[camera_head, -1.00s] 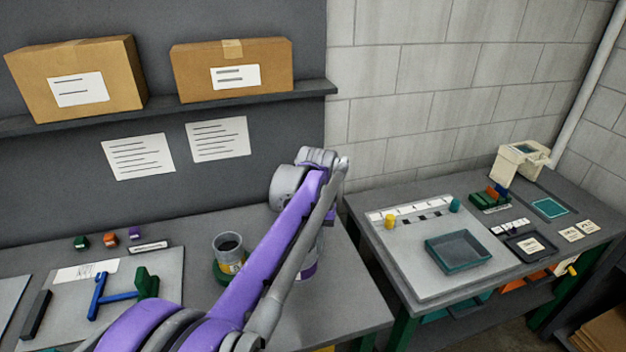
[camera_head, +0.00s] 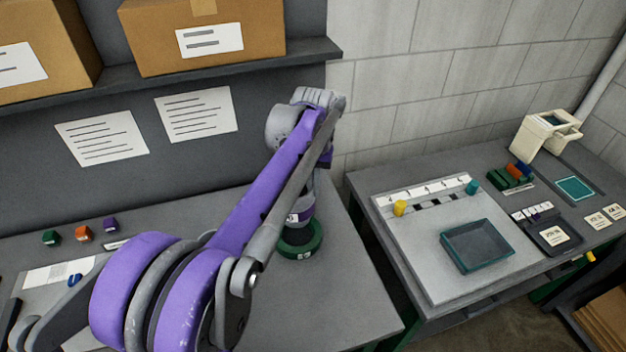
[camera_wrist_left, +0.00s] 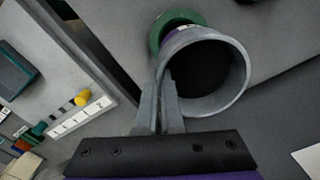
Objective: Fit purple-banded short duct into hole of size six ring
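The purple-banded short duct (camera_head: 306,207) is a grey tube with a purple band, partly hidden behind my left arm. A green ring (camera_head: 299,246) with a small label lies on the left bench directly below it. I cannot tell whether the duct's lower end is inside the ring's hole or just above it. In the left wrist view the duct's open mouth (camera_wrist_left: 237,88) is close, with the green ring (camera_wrist_left: 155,38) beyond it. My left gripper (camera_wrist_left: 163,92) is shut on the duct's wall at the rim. My right gripper is out of view.
Small green, orange and purple blocks (camera_head: 82,234) sit at the left bench's back. The right bench carries a grey board with a teal tray (camera_head: 478,246), yellow and teal pieces. A gap separates the benches. Bare bench (camera_head: 335,290) lies right of the ring.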

